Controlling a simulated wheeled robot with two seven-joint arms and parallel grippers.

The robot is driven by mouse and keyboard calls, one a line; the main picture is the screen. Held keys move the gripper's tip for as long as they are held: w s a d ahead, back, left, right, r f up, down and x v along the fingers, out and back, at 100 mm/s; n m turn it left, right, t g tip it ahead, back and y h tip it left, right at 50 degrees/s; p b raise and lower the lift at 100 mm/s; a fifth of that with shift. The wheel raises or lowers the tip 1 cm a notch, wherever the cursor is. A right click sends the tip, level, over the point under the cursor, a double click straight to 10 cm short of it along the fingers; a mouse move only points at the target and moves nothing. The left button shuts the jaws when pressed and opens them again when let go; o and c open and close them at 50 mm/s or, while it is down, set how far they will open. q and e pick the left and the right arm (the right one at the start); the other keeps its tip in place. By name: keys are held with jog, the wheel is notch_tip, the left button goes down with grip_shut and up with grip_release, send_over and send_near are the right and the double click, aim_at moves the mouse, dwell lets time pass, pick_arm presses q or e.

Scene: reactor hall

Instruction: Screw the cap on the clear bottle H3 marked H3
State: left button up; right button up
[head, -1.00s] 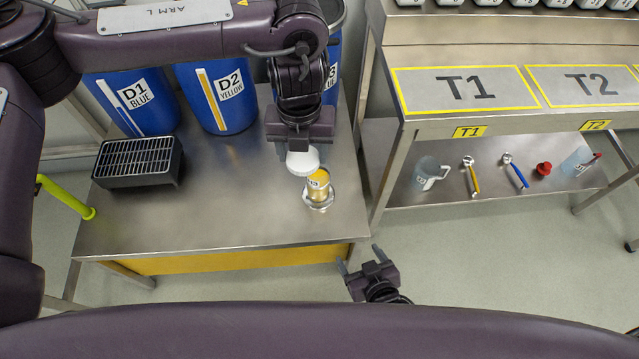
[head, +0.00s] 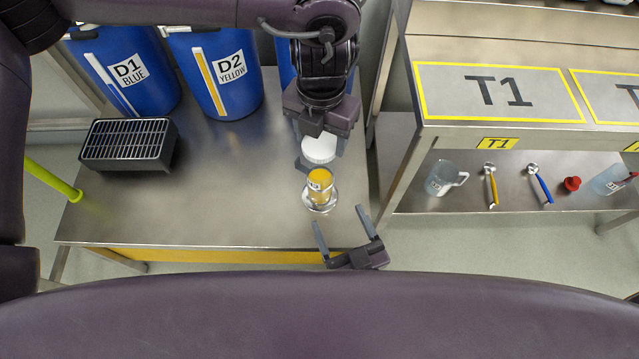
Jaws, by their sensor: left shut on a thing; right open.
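The clear bottle H3 (head: 320,186) holds yellow contents and stands in a round metal holder (head: 321,203) near the right front of the steel bench. Its label is small and hard to read. My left gripper (head: 318,150) points down behind the bottle, shut on a white round cap (head: 319,149). The cap is above and a little behind the bottle's top, apart from it as far as I can tell. My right gripper (head: 342,222) is open and empty. Its two fingers point away from me, just in front of the bottle at the bench's front edge.
Blue drums D1 (head: 125,70) and D2 (head: 217,75) stand at the bench's back, a third partly hidden. A black grated box (head: 128,145) sits left. At right, a shelf under table T1 (head: 500,92) holds a jug (head: 440,179), tools and a red object (head: 572,184). The bench's middle is clear.

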aim_at(325, 188)
jog(key=x, duration=1.2)
jog(key=c, duration=1.5)
pick_arm(q)
jog(key=shift+w+f, duration=0.1)
jog(key=shift+f, duration=2.45)
pick_arm(e)
jog(key=shift+o, duration=0.2)
pick_arm(q)
jog(key=shift+f, duration=0.9)
jog(key=shift+f, duration=0.5)
